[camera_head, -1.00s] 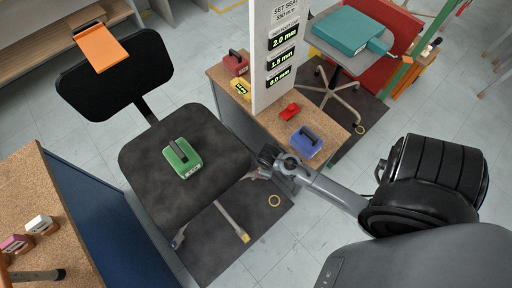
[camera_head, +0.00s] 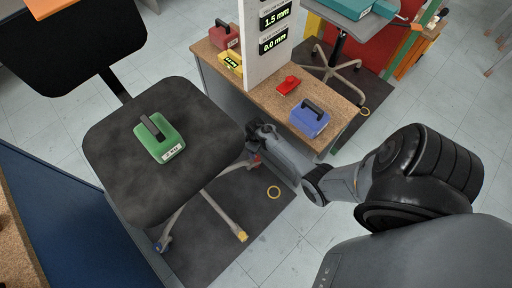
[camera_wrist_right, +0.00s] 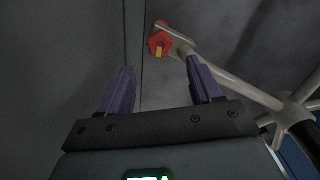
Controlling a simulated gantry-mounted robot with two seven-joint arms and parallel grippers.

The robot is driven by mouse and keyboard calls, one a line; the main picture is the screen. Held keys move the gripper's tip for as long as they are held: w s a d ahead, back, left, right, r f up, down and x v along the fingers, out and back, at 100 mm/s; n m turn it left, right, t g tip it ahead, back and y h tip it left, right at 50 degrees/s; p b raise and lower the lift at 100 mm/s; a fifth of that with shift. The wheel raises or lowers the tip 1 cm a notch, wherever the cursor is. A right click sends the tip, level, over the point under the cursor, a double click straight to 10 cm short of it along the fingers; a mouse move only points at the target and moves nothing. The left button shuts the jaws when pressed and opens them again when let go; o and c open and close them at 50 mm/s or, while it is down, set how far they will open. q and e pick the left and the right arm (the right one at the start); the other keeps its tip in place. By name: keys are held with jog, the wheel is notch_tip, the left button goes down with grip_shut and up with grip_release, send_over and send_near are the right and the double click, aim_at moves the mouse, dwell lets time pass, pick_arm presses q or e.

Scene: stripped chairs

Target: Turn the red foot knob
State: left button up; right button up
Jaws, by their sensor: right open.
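The red foot knob (camera_wrist_right: 160,42) sits at the end of a pale chair leg (camera_wrist_right: 235,82) in the right wrist view, with a yellow mark on its face. In the head view a small red bit of it (camera_head: 256,161) shows under the right edge of the black chair seat (camera_head: 110,178). My right gripper (camera_wrist_right: 159,70) is open and empty. Its two purple fingers point toward the knob, which appears beyond and between the tips, apart from them. In the head view my right gripper (camera_head: 258,134) is low beside the seat's right edge. My left gripper is not in view.
A green block with a handle (camera_head: 160,138) rests on the seat. A cork-topped cabinet (camera_head: 268,96) close to my right arm bears red, yellow and blue blocks and a white post (camera_head: 264,50). Another chair foot is yellow (camera_head: 242,236).

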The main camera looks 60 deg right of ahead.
aim_at(257, 158)
notch_tip(257, 158, down, 6)
jog(key=b, duration=0.3)
jog(key=shift+b, duration=0.3)
jog(key=shift+f+b, duration=0.6)
jog(key=shift+f, duration=0.2)
jog(key=c, duration=1)
jog(key=shift+c, duration=0.2)
